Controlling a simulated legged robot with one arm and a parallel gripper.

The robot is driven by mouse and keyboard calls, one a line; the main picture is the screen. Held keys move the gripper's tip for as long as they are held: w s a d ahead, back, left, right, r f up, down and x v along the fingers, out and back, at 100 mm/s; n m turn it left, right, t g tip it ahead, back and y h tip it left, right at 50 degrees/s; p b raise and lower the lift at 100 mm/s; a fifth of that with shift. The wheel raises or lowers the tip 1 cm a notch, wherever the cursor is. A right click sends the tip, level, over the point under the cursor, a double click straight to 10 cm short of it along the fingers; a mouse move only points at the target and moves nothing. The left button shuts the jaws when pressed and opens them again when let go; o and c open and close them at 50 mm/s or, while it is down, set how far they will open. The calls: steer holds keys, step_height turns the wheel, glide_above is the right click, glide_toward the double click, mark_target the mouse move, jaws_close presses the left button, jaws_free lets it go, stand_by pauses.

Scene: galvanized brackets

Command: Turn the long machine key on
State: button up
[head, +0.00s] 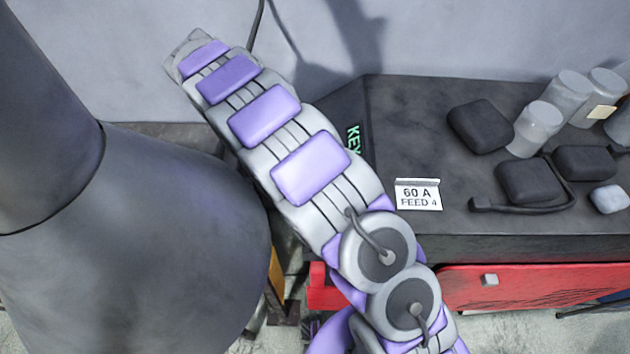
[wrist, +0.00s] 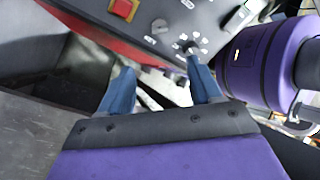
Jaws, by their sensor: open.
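In the wrist view, my gripper (wrist: 160,64) is open, its two blue fingers apart with nothing seen between them. A dark control panel (wrist: 208,14) lies beyond the fingertips. A small dark round part with white marks around it (wrist: 190,46) sits on the panel, right by the right fingertip. I cannot tell whether they touch, or whether this part is the long machine key. A small grey knob (wrist: 159,26) is on the panel to its left. In the head view, a green "KEY" label (head: 353,139) shows beside my arm; my arm hides what lies behind it.
A red button on a yellow square (wrist: 124,9) is on the panel. In the head view, a dark bench top (head: 440,110) holds a "60 A FEED 4" card (head: 418,194), dark blocks (head: 480,125) and jars (head: 538,128) at right. A red drawer front (head: 540,287) is below.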

steer(key=b+x, duration=0.1)
steer(key=x, duration=1.6)
steer(key=shift+s+f, duration=0.1)
steer(key=shift+f, duration=0.05)
steer(key=shift+c, duration=0.5)
steer(key=c, duration=0.9)
steer(key=shift+c, duration=0.2)
